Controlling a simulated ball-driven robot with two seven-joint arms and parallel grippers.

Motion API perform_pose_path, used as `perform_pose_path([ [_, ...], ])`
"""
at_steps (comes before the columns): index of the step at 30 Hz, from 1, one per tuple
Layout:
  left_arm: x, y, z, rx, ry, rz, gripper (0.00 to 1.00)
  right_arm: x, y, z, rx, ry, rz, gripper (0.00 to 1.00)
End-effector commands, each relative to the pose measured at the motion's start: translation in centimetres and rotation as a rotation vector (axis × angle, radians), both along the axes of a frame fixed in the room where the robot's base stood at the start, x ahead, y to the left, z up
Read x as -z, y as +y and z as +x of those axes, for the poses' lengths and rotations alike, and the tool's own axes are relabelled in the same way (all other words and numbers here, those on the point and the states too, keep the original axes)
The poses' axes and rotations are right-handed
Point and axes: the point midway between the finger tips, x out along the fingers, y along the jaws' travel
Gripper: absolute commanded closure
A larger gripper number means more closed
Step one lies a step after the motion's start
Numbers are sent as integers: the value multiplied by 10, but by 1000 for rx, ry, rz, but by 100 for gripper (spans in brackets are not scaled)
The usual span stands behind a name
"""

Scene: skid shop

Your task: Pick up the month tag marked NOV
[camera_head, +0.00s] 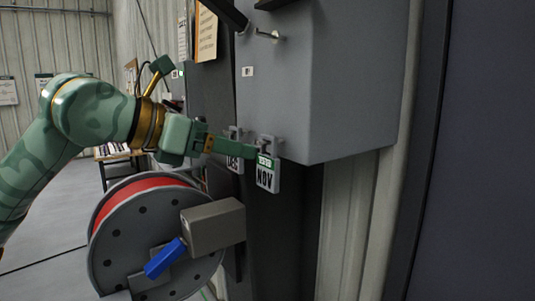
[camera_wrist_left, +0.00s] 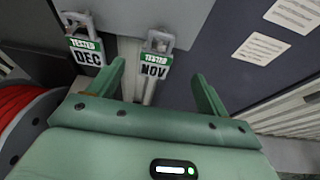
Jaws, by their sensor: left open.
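The month tag marked NOV (camera_head: 267,177) is white with a green TESTED band and hangs from a hook at the lower edge of a grey cabinet. In the left wrist view the NOV tag (camera_wrist_left: 154,66) hangs between and beyond the two fingers. My left gripper (camera_head: 262,153) is open at the tag, with a green finger passing by its top edge. In the wrist view my left gripper (camera_wrist_left: 160,85) has its fingers spread, one on each side of the tag, and I cannot tell whether either touches it. My right gripper is not in view.
A second tag marked DEC (camera_wrist_left: 87,54) hangs just left of NOV; in the head view it is partly hidden behind my gripper (camera_head: 235,164). The grey cabinet (camera_head: 325,90) stands above. A reel with red hose (camera_head: 125,205) and a blue-handled box (camera_head: 213,226) sit below left.

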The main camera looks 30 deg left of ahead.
Motion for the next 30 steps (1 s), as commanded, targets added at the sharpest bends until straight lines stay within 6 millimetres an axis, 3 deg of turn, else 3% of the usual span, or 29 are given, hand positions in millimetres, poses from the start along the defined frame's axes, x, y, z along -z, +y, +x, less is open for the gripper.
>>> perform_pose_path([
  [1, -2, -5, 10, 5, 2, -2, 22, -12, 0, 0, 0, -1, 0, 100],
  [3, 4, -10, 22, 5, 0, -3, 22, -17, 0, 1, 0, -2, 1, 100],
  [11, 18, -18, 44, 2, 2, -1, 22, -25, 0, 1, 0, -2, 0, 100],
  [18, 33, -28, 77, 4, 0, -4, 22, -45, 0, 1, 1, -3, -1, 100],
  [27, 40, -31, 85, 3, -2, -1, 22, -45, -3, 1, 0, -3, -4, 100],
  [28, 40, -31, 85, 3, -2, -1, 25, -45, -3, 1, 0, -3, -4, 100],
  [30, 40, -31, 85, 3, -2, -1, 44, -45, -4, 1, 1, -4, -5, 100],
])
